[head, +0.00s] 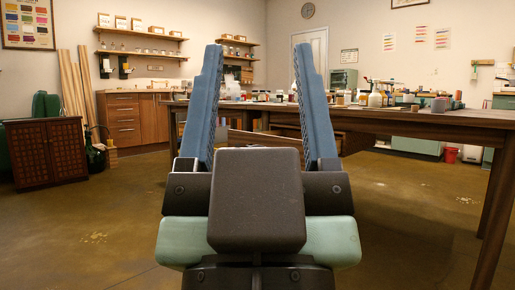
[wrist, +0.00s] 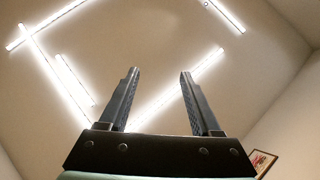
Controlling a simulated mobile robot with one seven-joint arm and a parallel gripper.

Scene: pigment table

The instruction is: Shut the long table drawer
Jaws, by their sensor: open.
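The long dark wooden table (head: 425,121) stretches across the right half of the head view, with many small items on top. A brown wooden panel (head: 262,139) shows low under the table between my fingers and seems to be part of the long drawer. My gripper hides much of it, so I cannot tell how far it stands out. My gripper (head: 258,47) is raised in front of the table, fingers upright, open and empty. It also shows open in the wrist view (wrist: 160,73), against the ceiling, with no drawer or table there.
A table leg (head: 497,205) stands at the right. A dark lattice cabinet (head: 45,152) and a wooden drawer unit (head: 123,120) stand at the left. A red bin (head: 451,155) is beyond the table. The floor (head: 110,220) on the left is clear.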

